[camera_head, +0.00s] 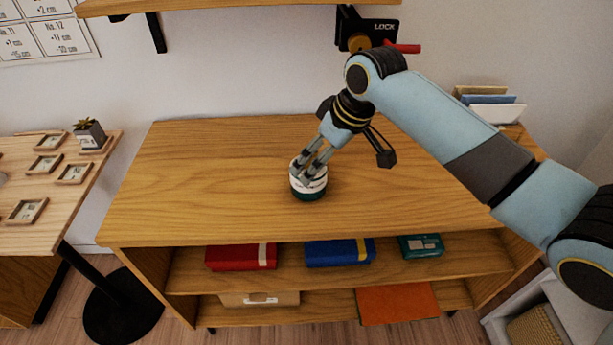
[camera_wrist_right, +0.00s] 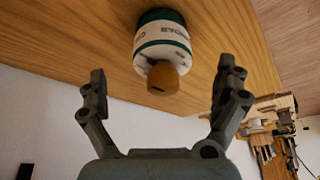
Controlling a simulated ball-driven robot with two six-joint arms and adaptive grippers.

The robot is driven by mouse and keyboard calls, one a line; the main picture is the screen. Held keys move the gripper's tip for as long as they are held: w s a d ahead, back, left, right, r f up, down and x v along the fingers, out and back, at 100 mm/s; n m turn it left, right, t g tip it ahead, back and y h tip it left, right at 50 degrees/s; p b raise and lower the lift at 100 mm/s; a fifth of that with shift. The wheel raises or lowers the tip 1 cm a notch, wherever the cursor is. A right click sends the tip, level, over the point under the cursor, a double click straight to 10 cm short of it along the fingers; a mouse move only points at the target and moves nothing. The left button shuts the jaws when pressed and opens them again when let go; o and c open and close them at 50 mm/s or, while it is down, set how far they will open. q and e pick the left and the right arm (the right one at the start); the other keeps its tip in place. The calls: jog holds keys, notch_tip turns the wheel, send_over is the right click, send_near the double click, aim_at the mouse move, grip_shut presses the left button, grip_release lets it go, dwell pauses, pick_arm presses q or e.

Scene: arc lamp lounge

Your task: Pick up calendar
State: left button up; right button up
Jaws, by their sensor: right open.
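A short round object (camera_head: 308,190), white with dark green bands, stands on the wooden cabinet top. In the right wrist view the round object (camera_wrist_right: 162,38) shows lettering too blurred to read and a brown knob. I cannot tell whether it is the calendar. My right gripper (camera_head: 305,170) is over it from the upper right and hides part of it. In the right wrist view my right gripper (camera_wrist_right: 162,78) is open, with its fingers apart and the object ahead between them, not gripped. My left gripper is not in view.
The wooden cabinet top (camera_head: 200,190) is otherwise clear. Its shelf below holds a red box (camera_head: 240,257), a blue box (camera_head: 335,252) and a green box (camera_head: 420,246). A wall shelf (camera_head: 240,5) overhangs at the back. A printed number sheet (camera_head: 45,35) hangs left.

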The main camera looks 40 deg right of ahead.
jog(key=x, duration=0.7)
jog(key=shift+w+a+f, duration=0.15)
jog(key=shift+w+a, duration=0.05)
jog(key=shift+w, duration=0.15)
jog(key=c, duration=1.5)
